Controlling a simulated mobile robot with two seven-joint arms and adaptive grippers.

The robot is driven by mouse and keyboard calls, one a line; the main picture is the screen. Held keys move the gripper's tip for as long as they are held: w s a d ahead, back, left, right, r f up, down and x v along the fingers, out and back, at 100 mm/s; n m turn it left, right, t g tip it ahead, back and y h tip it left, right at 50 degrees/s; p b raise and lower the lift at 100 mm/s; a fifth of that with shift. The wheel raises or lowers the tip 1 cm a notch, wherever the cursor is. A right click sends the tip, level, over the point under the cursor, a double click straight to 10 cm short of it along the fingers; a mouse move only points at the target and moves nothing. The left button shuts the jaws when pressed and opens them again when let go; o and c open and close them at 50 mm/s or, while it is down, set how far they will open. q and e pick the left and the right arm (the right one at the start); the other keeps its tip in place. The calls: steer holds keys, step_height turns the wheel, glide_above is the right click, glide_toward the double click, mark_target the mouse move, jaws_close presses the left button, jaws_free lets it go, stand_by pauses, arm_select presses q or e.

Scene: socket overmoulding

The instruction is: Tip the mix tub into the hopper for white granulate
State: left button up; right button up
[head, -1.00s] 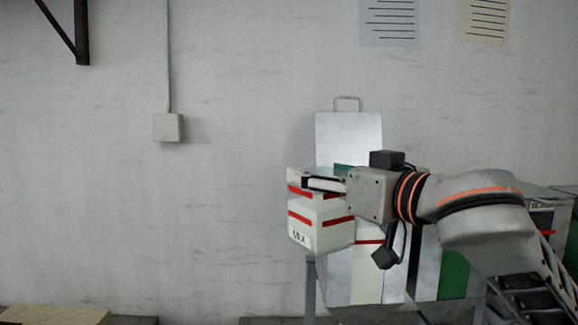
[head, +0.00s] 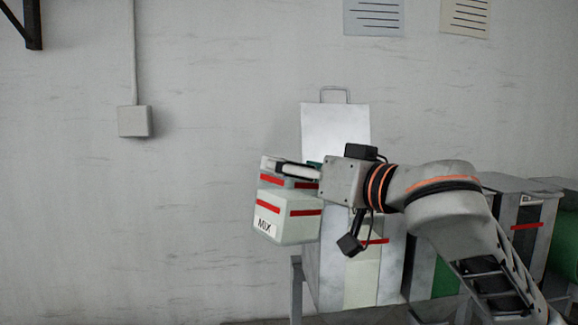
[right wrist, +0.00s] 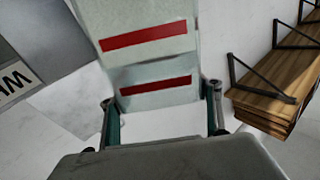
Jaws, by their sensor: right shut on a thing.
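The mix tub (head: 298,228) is a pale box with red bands and a MIX label. It hangs at the left of the open hopper, about upright. My right gripper (head: 298,171) is shut on its upper part; in the right wrist view, the fingers (right wrist: 163,118) stand on either side of the tub wall (right wrist: 150,72). The tub's inside is hidden. A hopper (head: 392,265) with a cream front panel and a red band stands behind my right arm, its grey lid (head: 335,135) raised; its mouth is hidden by the arm and tub. My left gripper is not in view.
More grey bins with green panels (head: 446,278) stand at the right, partly behind my arm. A wall box (head: 134,121) and paper sheets (head: 373,17) are on the wall. A wooden shelf (right wrist: 275,90) shows in the right wrist view. The space left of the tub is clear.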

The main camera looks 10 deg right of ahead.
steer(key=d+m, duration=0.1)
steer(key=w+d+m, duration=0.1)
steer(key=shift+w+f+m, duration=0.2)
steer(key=shift+f+m, duration=0.1)
steer(key=shift+f, duration=0.1)
steer(key=m, duration=0.1)
steer(key=d+m, duration=0.1)
steer(key=m, duration=0.1)
steer(key=shift+w+f, duration=0.15)
steer(key=shift+w, duration=0.15)
steer(key=w+d+r+m, duration=0.2)
steer(key=w+d+m, duration=0.3)
steer(key=m, duration=0.8)
steer(key=d, duration=0.3)
steer(key=shift+d, duration=0.15)
steer(key=shift+f, duration=0.1)
stand_by(0.5)
steer(key=n, duration=0.2)
steer(key=a+n, duration=0.1)
steer(key=shift+s, duration=0.25)
